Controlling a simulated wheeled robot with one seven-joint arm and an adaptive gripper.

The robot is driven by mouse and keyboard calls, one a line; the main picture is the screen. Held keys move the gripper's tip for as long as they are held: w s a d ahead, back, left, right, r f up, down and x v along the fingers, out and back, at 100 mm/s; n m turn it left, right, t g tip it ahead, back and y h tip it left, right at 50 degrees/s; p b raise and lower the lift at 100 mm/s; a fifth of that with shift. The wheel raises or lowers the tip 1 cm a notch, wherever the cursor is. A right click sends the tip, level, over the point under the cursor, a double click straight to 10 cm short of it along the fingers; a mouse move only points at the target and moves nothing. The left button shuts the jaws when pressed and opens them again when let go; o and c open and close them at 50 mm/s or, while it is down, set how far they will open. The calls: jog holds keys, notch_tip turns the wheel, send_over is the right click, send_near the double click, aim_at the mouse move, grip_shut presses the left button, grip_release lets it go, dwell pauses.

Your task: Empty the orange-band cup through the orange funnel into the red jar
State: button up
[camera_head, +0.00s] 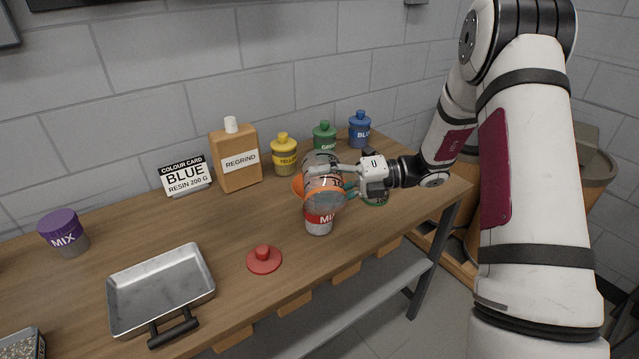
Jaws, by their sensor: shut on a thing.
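The red jar (319,222), with a red label reading "MI" and the rest hidden, stands upright near the table's middle. Orange of the funnel (298,184) shows just above it, at the left of the cup. My gripper (340,180) reaches in from the right, shut on the clear orange-band cup (322,182) directly above the jar. The cup looks tilted over the funnel. The cup hides most of the funnel. Whether pellets are left in the cup or falling is too small to tell.
A red lid (264,260) and metal tray (112,302) lie in front. Behind stand a regrind bottle (235,162), a blue colour card (185,175), and yellow (284,157), green (324,136) and blue (360,130) jars. A purple-lidded jar (65,235) stands left.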

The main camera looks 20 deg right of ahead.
jog(key=shift+s+f, duration=0.25)
jog(key=shift+s, duration=0.05)
jog(key=shift+s+n+p, duration=0.1)
jog(key=shift+n+p, duration=0.3)
jog(key=shift+n, duration=0.1)
jog(key=n, duration=0.2)
jog(key=r+n+t, duration=0.1)
jog(key=n, duration=0.1)
jog(key=shift+p, duration=0.3)
jog(key=shift+s+a+f+n, duration=0.1)
jog(key=shift+f+n, duration=0.5)
jog(key=shift+n, duration=0.4)
jog(key=shift+s+a+r+n+t+p, duration=0.1)
jog(key=shift+s+r+n+t+p, duration=0.3)
jog(key=shift+s+n, duration=0.3)
notch_tip(320, 180, down, 10)
jog(key=s+n+y+b, duration=0.1)
jog(key=s+n+b, duration=0.1)
jog(key=n, duration=0.3)
jog(key=shift+a+f, duration=0.25)
jog(key=shift+n, duration=0.3)
